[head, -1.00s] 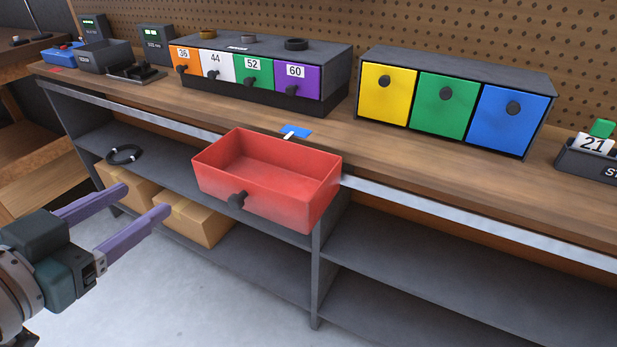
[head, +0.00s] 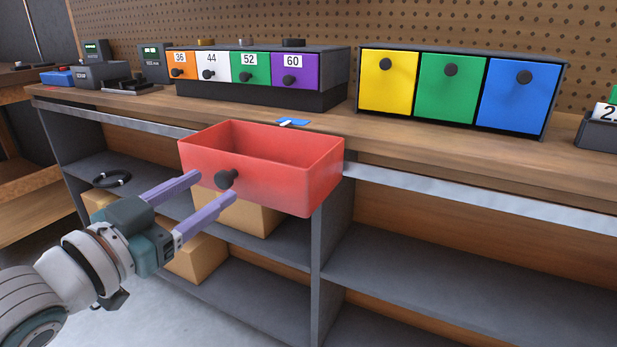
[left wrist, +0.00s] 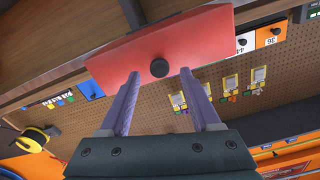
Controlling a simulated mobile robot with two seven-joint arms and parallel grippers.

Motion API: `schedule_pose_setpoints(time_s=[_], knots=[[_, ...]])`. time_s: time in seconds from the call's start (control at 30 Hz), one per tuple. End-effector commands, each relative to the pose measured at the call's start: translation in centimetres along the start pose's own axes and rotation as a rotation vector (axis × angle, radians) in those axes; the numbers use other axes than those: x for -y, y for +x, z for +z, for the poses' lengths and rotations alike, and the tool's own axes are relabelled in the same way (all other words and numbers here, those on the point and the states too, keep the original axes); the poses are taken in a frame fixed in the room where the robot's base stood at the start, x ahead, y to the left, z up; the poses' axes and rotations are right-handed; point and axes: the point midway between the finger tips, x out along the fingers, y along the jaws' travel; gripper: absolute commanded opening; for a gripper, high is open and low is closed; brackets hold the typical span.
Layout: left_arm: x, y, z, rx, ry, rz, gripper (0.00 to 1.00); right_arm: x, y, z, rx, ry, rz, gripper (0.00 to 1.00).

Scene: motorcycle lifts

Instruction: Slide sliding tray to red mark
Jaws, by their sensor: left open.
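The sliding tray, a red open-topped box (head: 285,188) with a dark round knob (head: 226,179) on its front, juts out from the rail along the bench's front edge. My left gripper (head: 214,193) is open, its two purple fingers pointing at the tray's front around the knob's position. In the left wrist view the red tray front (left wrist: 190,45) fills the upper middle, and the knob (left wrist: 159,68) appears between and just beyond the fingertips (left wrist: 160,74). I cannot tell whether they touch. No red mark is clearly visible. My right gripper is not in view.
A blue patch with a white piece (head: 292,122) lies on the bench behind the tray. Numbered drawers (head: 250,70) and a yellow, green and blue drawer unit (head: 450,90) stand on the benchtop. Cardboard boxes (head: 250,217) sit on the shelf below.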

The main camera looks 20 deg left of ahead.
Motion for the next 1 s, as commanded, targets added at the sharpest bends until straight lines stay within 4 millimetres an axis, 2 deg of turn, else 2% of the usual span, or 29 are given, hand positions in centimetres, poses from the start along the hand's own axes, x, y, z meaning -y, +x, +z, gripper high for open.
schedule_pose_setpoints(time_s=[0.1, 0.2, 0.5, 1.0], knots=[[0.0, 1.4, 0.1, -0.001, 0.0, 0.0, 0.64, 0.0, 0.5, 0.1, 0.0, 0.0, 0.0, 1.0], [0.0, 2.0, 0.1, 0.0, 0.0, 0.0, 0.64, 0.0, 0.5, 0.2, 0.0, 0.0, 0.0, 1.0], [0.0, 2.1, 0.0, 0.002, 0.0, 0.0, 0.63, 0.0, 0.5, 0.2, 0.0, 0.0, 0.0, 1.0], [0.0, 2.1, 0.0, 0.001, -0.001, 0.0, 0.06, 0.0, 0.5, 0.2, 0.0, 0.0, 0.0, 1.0]])
